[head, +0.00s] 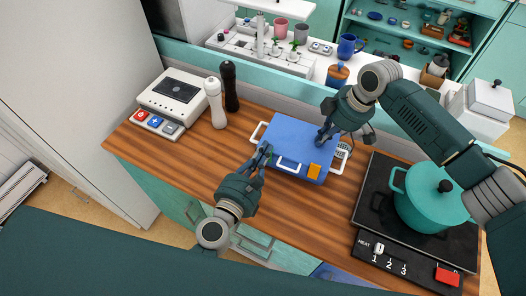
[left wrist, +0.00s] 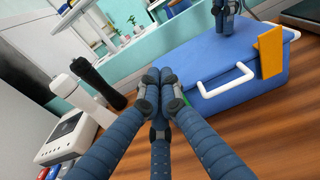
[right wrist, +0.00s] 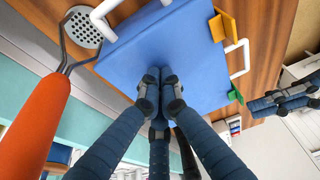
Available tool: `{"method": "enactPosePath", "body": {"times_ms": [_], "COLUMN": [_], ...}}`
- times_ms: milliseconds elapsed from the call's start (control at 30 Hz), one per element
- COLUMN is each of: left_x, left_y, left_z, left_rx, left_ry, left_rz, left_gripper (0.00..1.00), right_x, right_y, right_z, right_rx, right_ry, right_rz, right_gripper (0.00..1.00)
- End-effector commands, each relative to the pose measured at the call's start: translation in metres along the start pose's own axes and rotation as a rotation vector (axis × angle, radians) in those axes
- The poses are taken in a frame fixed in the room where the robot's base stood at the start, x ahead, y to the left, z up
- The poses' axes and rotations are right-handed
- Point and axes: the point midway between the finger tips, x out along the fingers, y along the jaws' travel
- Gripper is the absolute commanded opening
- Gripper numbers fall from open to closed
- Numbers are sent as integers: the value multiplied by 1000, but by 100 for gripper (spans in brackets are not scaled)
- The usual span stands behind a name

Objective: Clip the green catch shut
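A blue case (head: 292,133) with white handles lies on the wooden counter. An orange catch (head: 314,171) sits at its front edge, right of the front handle. The green catch (right wrist: 235,94) is on the same edge, near the other end; in the left wrist view it (left wrist: 185,97) is partly hidden behind my fingers. My left gripper (head: 265,153) has its fingertips together, close to the green catch; I cannot tell whether they touch it. My right gripper (head: 325,135) is shut, its fingertips (right wrist: 158,78) at the lid's top, with nothing between them.
A white and a black mill (head: 230,86) stand left of the case, beside a white device (head: 174,95). A teal pot (head: 428,200) stands on the dark hob at right. An orange-handled strainer (right wrist: 40,120) lies behind the case. The counter front-left is clear.

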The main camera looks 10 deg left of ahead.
Motion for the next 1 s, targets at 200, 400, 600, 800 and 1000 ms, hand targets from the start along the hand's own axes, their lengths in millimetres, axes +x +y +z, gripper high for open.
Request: {"method": "enactPosePath", "body": {"times_ms": [200, 400, 600, 800, 1000], "left_x": [0, 0, -10, -39, -82], "left_y": [0, 0, 1, 0, -1], "left_z": [-1, -1, 0, -2, -2], "left_rx": [0, 1, 7, 10, 5], "left_ry": [0, 0, -2, 4, 4], "left_rz": [0, 0, -2, -6, -5], "left_gripper": [0, 0, 0, 0, 0], "right_x": [6, 6, 6, 6, 6], "right_y": [-4, -4, -4, -4, -4], "right_z": [5, 5, 5, 5, 5], "right_rx": [2, 3, 3, 3, 3], "right_ry": [-11, -11, -11, -11, -11], "right_rz": [-11, -11, -11, -10, -10], "right_gripper": [0, 0, 0, 0, 0]}}
